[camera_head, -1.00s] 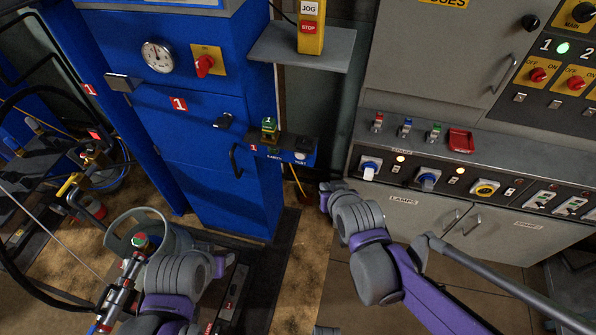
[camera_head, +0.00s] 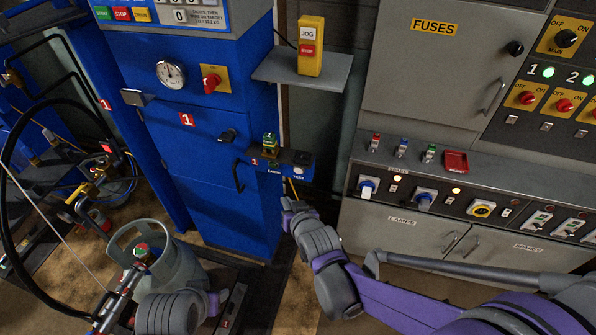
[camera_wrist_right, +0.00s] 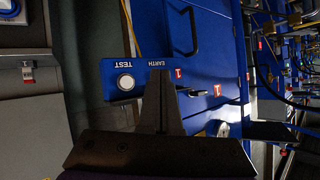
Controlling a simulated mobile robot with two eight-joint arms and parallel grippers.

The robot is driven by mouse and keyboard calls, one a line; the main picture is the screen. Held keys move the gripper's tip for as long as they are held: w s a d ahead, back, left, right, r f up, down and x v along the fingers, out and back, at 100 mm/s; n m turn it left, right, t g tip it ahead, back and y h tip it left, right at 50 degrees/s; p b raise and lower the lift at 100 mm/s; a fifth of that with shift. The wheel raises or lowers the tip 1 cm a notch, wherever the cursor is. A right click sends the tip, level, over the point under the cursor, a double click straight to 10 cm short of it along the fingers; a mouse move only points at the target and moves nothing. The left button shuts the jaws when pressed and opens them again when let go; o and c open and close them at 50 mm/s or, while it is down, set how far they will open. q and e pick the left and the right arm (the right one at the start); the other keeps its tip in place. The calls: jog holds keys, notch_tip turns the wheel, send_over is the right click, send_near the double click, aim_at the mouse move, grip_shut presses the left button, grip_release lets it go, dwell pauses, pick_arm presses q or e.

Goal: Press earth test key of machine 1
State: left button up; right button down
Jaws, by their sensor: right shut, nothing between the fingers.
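Machine 1 is the blue cabinet (camera_head: 215,195) with a red "1" label, left of centre in the head view. On a small blue panel at its right front is the round white earth test key (camera_head: 299,170), marked TEST; it also shows in the right wrist view (camera_wrist_right: 125,82). My right gripper (camera_head: 287,204) is shut and empty, below the panel in the head view. In the right wrist view its closed fingers (camera_wrist_right: 160,78) point toward the panel, right of the key. I cannot make out contact. My left gripper (camera_head: 219,299) is low in the head view, its jaws unclear.
A grey control desk (camera_head: 400,205) with switches stands to the right. A shelf (camera_head: 335,72) with a yellow JOG/STOP box (camera_head: 311,45) juts out above. A grey gas cylinder (camera_head: 175,262) stands at lower left. A green-topped item (camera_head: 270,142) sits by the panel.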

aim_at(298, 170)
jog(key=w+d+p, duration=0.1)
jog(key=w+d, duration=0.1)
jog(key=w, duration=0.6)
jog(key=shift+d, duration=0.3)
dwell(1.7)
jog(key=shift+w+d, duration=0.15)
jog(key=shift+w, duration=0.25)
jog(key=shift+w+d, duration=0.1)
jog(key=shift+w, duration=0.25)
dwell(0.6)
jog(key=shift+s, duration=0.1)
jog(key=shift+s+a, duration=0.25)
jog(key=shift+s, duration=0.45)
